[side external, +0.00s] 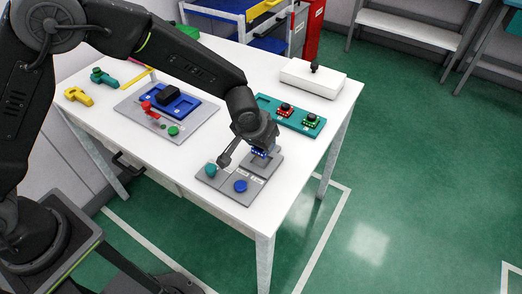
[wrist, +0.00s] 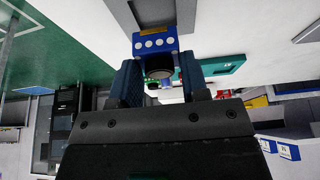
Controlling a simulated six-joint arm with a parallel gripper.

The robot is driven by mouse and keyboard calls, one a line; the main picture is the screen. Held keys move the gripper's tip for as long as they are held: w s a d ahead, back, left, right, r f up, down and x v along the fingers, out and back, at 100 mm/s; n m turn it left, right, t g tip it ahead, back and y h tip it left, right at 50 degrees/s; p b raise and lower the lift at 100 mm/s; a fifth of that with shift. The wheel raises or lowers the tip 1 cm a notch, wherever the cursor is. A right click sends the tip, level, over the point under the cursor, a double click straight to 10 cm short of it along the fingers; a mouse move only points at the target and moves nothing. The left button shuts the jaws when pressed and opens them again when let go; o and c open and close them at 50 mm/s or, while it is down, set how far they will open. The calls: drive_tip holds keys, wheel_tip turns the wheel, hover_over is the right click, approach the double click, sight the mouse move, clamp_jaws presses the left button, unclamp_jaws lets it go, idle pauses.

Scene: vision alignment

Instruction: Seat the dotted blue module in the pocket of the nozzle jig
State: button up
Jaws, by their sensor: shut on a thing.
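The dotted blue module (wrist: 156,44) shows white dots on its face in the wrist view. My gripper (wrist: 160,74) is shut on it, with one finger on each side of a dark round part. In the side external view the module (side external: 260,152) is under my gripper (side external: 258,143), over the back right part of a grey jig (side external: 222,184). The pocket is mostly hidden by my gripper and the module, and I cannot tell whether the module touches the jig.
A teal tray (side external: 262,103) with red and green modules lies behind the jig. A white box (side external: 313,78) with a black knob stands at the back right. A grey board (side external: 203,132) with a blue tray and red clamp is to the left. The table's front edge is near the jig.

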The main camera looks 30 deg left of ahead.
sight(261, 151)
drive_tip(key=shift+f, duration=1.95)
drive_tip(key=shift+f, duration=0.1)
drive_tip(key=o, duration=0.9)
drive_tip(key=v, duration=1.2)
drive_tip(key=s+a+r, duration=0.4)
drive_tip(key=a+r, duration=0.3)
drive_tip(key=r, duration=0.2)
drive_tip(key=shift+t, duration=0.6)
drive_tip(key=s+a+r, duration=0.2)
drive_tip(key=s+a, duration=0.1)
drive_tip(key=s, duration=0.3)
drive_tip(key=s+a+r, duration=0.2)
drive_tip(key=s+a, duration=0.1)
drive_tip(key=s, duration=0.3)
drive_tip(key=s+a+r, duration=0.3)
drive_tip(key=s+a, duration=0.1)
drive_tip(key=s, duration=0.2)
